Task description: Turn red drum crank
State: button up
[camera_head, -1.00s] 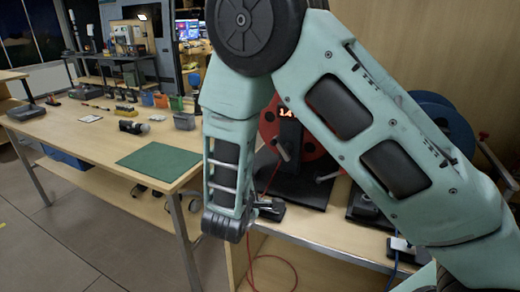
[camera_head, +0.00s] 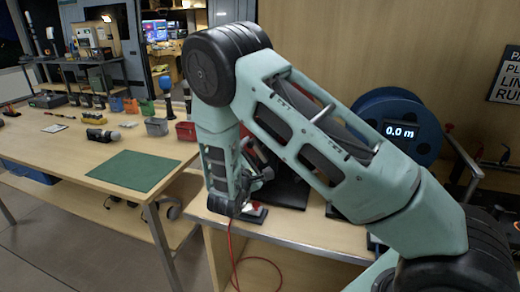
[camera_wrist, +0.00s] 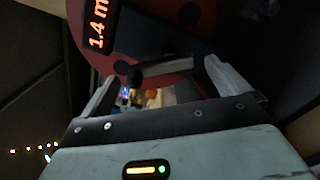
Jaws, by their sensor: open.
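The red drum (camera_wrist: 203,22) fills the top of the wrist view, with dark round holes and a dark stand in front of it. Its display (camera_wrist: 97,24) reads 1.4 m. The dark crank handle (camera_wrist: 165,69) lies crosswise between the fingertips of my gripper (camera_wrist: 160,78). The fingers are apart, one to each side of the handle; I cannot tell if either touches it. In the head view my gripper (camera_head: 262,178) is beside the drum's place, and my arm hides nearly all of the red drum.
A blue drum (camera_head: 400,108) with a display of 0.0 m stands to the right on the same bench (camera_head: 300,232). A red cable (camera_head: 262,262) hangs from the bench front. A table with a green mat (camera_head: 134,170) and several small items stands to the left.

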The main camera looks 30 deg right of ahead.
aim_at(259, 152)
jog(key=shift+x, duration=2.55)
jog(key=c, duration=0.8)
